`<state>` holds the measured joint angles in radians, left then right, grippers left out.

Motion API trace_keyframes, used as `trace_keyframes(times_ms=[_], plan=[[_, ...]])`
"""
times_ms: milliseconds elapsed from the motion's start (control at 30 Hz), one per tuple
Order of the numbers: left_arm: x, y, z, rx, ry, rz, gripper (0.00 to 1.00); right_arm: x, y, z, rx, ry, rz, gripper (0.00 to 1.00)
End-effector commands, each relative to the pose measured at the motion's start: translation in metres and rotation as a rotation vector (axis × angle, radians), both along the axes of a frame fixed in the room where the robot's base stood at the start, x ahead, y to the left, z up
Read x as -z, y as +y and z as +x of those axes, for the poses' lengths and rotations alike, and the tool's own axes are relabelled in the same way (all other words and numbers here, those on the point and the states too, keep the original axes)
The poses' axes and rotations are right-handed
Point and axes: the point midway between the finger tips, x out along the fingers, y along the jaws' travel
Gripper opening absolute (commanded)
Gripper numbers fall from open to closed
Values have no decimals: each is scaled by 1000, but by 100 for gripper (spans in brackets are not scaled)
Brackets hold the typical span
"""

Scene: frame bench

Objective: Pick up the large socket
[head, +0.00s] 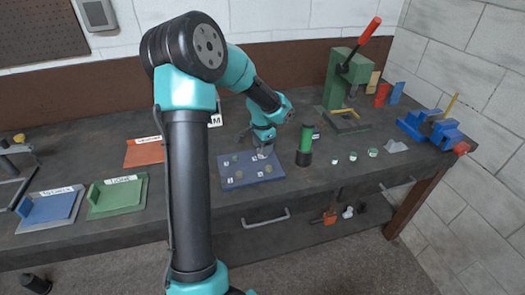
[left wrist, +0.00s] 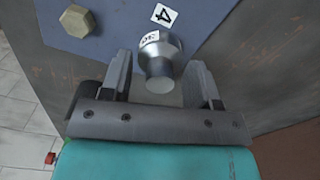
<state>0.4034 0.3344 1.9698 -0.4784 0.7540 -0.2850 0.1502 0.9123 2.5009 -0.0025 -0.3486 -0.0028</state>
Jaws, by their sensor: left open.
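The large socket (left wrist: 158,55) is a silver stepped cylinder with a "30" label. In the left wrist view it is beside the number 4 label on the blue board (left wrist: 215,25). My left gripper (left wrist: 160,78) is open, with one finger on each side of the socket; I cannot tell whether either finger touches it. In the head view the left gripper (head: 263,152) is low over the back right part of the blue board (head: 240,183), and it mostly hides the socket there. My right gripper is not in view.
A brass hex piece (left wrist: 77,20) sits on the board near the socket. A black and green cylinder (head: 305,145) stands right of the board. A green press (head: 345,85) and blue vise (head: 432,127) are farther right. Green (head: 118,195) and blue (head: 50,208) trays lie left.

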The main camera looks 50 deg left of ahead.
Motion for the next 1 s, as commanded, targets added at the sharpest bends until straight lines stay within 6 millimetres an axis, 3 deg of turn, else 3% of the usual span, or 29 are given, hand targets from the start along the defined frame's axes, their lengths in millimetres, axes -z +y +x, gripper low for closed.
trace_keyframes(times_ms=[167,733,1000], plan=[[0,0,0,0,0,0,55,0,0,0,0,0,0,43],[0,0,0,0,0,0,0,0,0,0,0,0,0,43],[-1,0,0,0,0,0,0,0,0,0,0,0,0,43]])
